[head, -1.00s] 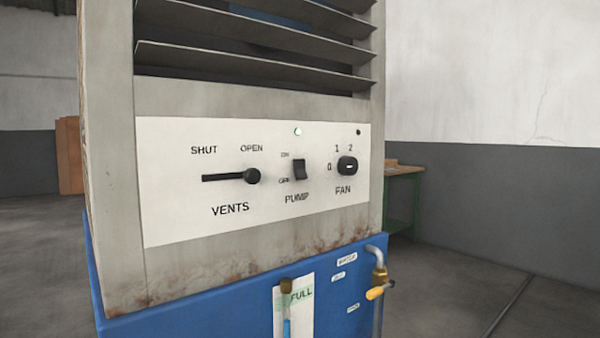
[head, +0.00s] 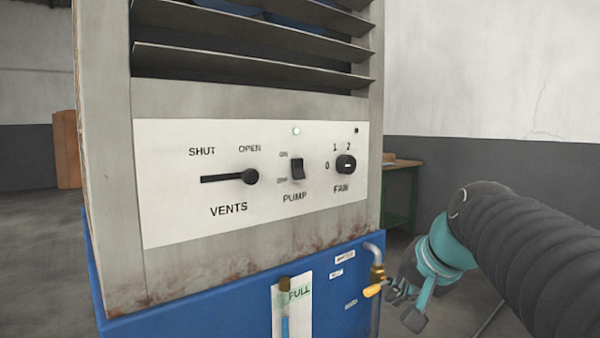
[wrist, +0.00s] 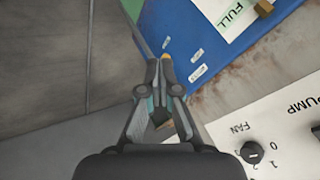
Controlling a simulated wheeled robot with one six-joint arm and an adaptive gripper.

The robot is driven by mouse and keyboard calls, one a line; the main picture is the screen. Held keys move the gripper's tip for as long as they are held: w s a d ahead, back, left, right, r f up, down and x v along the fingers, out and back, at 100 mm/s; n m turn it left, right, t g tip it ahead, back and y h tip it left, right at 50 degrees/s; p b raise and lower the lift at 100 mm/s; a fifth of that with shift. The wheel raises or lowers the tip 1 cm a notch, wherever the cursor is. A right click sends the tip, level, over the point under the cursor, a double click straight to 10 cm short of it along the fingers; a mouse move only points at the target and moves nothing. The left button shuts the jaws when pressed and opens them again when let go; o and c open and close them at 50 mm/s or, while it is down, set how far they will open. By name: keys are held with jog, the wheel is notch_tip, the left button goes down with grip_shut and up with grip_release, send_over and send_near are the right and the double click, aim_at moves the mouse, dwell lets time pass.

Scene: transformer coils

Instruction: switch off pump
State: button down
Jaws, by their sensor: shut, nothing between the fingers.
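The pump switch (head: 297,169) is a black rocker on the white panel (head: 220,216), between the labels ON and OFF and above the word PUMP. A small pale green lamp (head: 296,131) above it looks lit. In the wrist view the switch (wrist: 316,131) is cut by the right edge. My gripper (head: 400,290) is low at the right, beside the tap and apart from the switch. In the wrist view my gripper (wrist: 158,62) has its fingertips together and holds nothing.
The vents slider (head: 251,176) is at OPEN, left of the switch. The fan knob (head: 346,164) is to its right. A tap with an orange handle (head: 372,291) sticks out near my gripper. A green-legged table (head: 402,180) stands behind. Louvres (head: 250,62) are above the panel.

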aim_at(302, 178)
jog(key=w+a+r+m+t+y, duration=0.1)
jog(key=w+a+r+m+y, duration=0.1)
jog(key=r, duration=0.9)
jog(key=w+a+r+m+t+y, duration=0.1)
jog(key=a+r+m+y, duration=0.1)
jog(key=r, duration=1)
jog(key=shift+w+a+r+m+t+y, duration=0.15)
jog(key=shift+w+a+m+t+y, duration=0.25)
jog(key=shift+a+y, duration=0.6)
jog(key=shift+w+a, duration=0.1)
jog(key=x, duration=1.4)
jog(key=shift+p, duration=0.3)
